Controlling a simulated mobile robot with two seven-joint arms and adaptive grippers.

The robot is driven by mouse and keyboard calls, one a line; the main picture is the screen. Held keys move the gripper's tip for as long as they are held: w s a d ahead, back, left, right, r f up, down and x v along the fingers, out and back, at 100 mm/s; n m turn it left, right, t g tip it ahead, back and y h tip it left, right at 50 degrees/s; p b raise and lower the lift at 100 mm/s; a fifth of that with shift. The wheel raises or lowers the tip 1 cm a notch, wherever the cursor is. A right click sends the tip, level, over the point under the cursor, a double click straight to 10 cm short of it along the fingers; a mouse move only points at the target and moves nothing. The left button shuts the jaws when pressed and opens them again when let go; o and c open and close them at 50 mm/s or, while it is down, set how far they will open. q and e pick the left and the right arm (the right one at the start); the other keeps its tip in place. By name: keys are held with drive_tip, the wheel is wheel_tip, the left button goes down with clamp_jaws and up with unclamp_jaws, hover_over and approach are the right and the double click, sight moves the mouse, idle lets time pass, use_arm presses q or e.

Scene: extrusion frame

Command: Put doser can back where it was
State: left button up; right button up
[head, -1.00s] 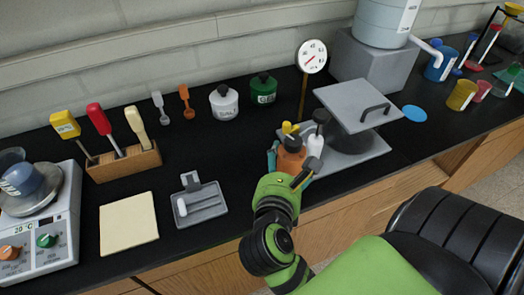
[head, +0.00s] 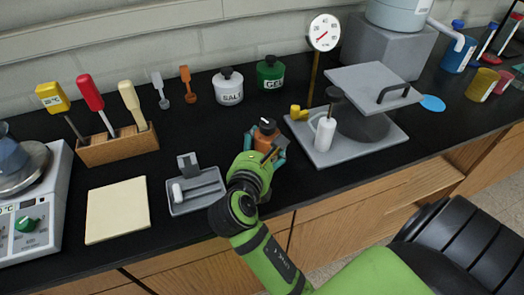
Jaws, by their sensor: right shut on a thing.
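My right gripper (head: 270,142) is shut on an orange can (head: 266,128) with a dark top, which I take to be the doser can. Its teal fingers sit on both sides of the can, and the wrist hides the can's lower part. The can is over the black bench, between the small grey tray and the grey base plate. I cannot tell whether its bottom touches the bench. My left gripper is not in view.
The grey base plate (head: 375,150) holds a white bottle (head: 325,133) and a yellow piece (head: 298,112). The SALT jar (head: 228,90) and green GEL jar (head: 270,74) stand behind. A small grey tray (head: 205,205) and cream pad (head: 117,211) lie left. Bench between is clear.

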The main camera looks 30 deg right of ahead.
drive_tip(key=shift+f, duration=0.4)
drive_tip(key=o, duration=1.2)
drive_tip(key=shift+f, duration=0.15)
drive_tip(key=shift+o, duration=0.2)
